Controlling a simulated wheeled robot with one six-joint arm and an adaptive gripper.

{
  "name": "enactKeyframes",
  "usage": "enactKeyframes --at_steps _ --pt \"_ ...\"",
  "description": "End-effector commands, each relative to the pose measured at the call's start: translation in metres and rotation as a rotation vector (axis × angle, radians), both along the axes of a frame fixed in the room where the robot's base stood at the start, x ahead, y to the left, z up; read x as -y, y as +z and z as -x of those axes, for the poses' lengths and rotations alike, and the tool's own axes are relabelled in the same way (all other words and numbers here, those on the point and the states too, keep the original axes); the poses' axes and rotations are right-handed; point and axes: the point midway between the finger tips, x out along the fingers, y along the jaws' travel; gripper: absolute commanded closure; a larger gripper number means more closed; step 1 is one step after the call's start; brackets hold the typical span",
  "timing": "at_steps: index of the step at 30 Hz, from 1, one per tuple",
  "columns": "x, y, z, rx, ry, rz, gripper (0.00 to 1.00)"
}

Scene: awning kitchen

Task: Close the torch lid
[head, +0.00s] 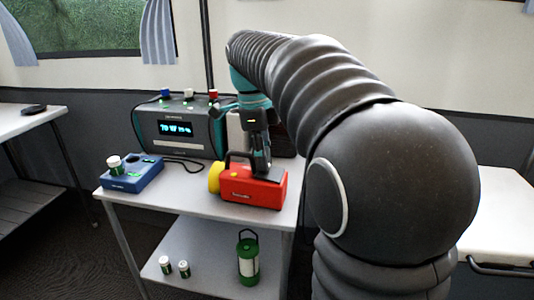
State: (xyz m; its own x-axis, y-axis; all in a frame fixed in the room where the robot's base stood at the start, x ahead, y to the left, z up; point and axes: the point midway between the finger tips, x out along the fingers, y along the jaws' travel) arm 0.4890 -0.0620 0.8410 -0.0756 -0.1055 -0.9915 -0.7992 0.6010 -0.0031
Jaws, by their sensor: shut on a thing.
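The torch (255,195) lies on the white table, with a red body, a yellow head at the left and a black handle on top. My gripper (262,170) points down at the right part of the torch's top, behind the handle. It is shut on a part of the torch there. The dark fingers blend with dark parts of the torch, so I cannot tell whether the held part is the lid, nor how far open the lid stands.
A blue charger box (132,176) with a white-and-green battery on it stands at the left. A grey power station (178,130) with a lit display stands behind. The lower shelf holds a green lantern (248,258) and two small batteries (174,268). My arm blocks the right side.

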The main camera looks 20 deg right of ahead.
Motion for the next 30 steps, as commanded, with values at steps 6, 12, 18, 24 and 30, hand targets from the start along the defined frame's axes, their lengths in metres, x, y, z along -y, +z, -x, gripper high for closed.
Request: enactKeyframes --at_steps 6,12,18,24,30 --pt "-0.0039 -0.008 -0.0022 -0.066 0.001 0.076 1.0" --pt "-0.0046 -0.0098 -0.0028 -0.091 0.001 0.109 1.0" --pt "-0.0047 -0.0103 -0.0029 -0.097 0.0 0.117 1.0" --pt "-0.0046 -0.0106 -0.0028 -0.097 -0.001 0.116 1.0" --pt "-0.0046 -0.0101 -0.0029 -0.096 0.0 0.116 0.54"
